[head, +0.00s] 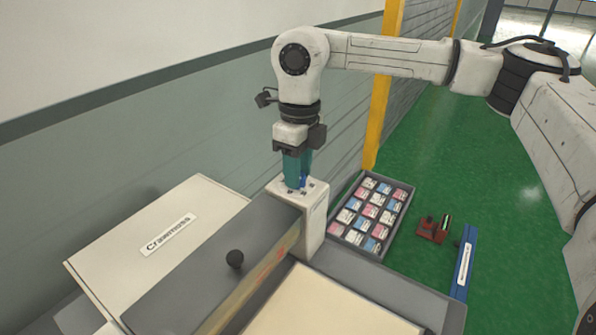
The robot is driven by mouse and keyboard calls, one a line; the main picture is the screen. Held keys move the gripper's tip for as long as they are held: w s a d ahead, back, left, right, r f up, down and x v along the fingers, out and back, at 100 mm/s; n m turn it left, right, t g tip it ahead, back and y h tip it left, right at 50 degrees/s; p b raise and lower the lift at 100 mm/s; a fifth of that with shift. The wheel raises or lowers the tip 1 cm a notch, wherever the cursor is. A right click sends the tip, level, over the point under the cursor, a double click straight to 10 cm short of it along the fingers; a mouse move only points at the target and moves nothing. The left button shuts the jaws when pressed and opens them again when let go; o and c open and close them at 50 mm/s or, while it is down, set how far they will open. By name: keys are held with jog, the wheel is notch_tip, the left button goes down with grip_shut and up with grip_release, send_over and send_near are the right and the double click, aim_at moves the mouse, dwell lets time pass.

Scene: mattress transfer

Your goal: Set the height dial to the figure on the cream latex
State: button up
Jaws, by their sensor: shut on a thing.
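My gripper (296,182) points straight down, with its teal fingers closed at the top of a white post (313,215). A small blue piece shows between the fingertips, which appears to be the height dial (303,181); the fingers hide most of it. Small dark marks surround it on the post top, too small to read. A cream slab (325,308) lies at the bottom, cut off by the picture's edge; I see no figure on it. Another cream slab (170,240) at the left bears a white label with dark lettering, roughly "Crawmoss".
A grey tray (333,230) of pink, blue and white cards lies right of the post. A red tool (432,229) and a blue labelled bar (465,262) are farther right. Green floor is clear beyond.

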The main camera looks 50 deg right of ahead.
dwell(0.4)
jog(key=o, duration=1)
jog(key=shift+o, duration=0.2)
jog(key=shift+r, duration=0.15)
notch_tip(320, 180, up, 11)
jog(key=shift+d+f+b, duration=0.2)
jog(key=shift+d+b, duration=0.05)
jog(key=shift+b, duration=0.2)
